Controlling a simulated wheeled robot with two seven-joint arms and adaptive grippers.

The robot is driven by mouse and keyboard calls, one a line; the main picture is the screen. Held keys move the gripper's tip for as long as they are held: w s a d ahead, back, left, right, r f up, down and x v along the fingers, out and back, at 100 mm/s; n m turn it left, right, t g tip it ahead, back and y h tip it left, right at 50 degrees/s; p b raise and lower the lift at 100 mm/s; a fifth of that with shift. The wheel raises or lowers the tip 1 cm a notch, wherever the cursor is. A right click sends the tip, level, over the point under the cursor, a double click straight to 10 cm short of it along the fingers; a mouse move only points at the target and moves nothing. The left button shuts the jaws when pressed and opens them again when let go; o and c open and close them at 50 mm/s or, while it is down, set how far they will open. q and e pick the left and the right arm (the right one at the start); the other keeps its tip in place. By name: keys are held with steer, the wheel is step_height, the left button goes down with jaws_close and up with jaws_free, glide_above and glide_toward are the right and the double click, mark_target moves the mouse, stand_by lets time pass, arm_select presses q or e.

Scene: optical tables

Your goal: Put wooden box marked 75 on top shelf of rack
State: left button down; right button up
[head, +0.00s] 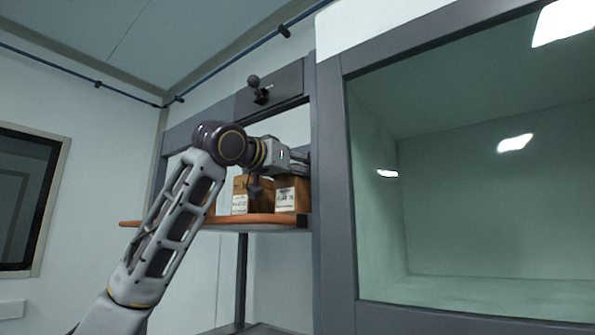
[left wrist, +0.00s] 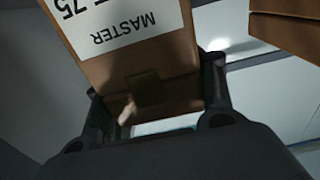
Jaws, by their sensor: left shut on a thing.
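The wooden box marked 75 (left wrist: 130,60) fills the upper middle of the left wrist view, its white label reading "75" and "MASTER" upside down. My left gripper (left wrist: 156,90) is shut on it, with one finger on each side. In the head view the gripper (head: 298,164) is at the rack's opening, just above the right-hand box (head: 292,194), which seems to be the held one. The rack shelf (head: 262,218) with an orange edge lies directly under the boxes. I cannot tell whether the held box touches it. My right gripper is out of view.
Another labelled wooden box (head: 239,197) stands on the shelf, left of the held one. A grey upright (head: 328,200) borders the opening on the right, beside a glass-fronted cabinet (head: 480,200). A dark panel with a knob (head: 261,90) is above.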

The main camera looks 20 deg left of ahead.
arm_select(q)
steer(key=c, duration=1)
jaws_free()
steer(key=shift+f, duration=0.15)
steer(key=o, duration=0.5)
steer(key=shift+c, duration=0.2)
steer(key=shift+r, duration=0.2)
steer(key=b+v, duration=0.3)
steer(key=v, duration=0.9)
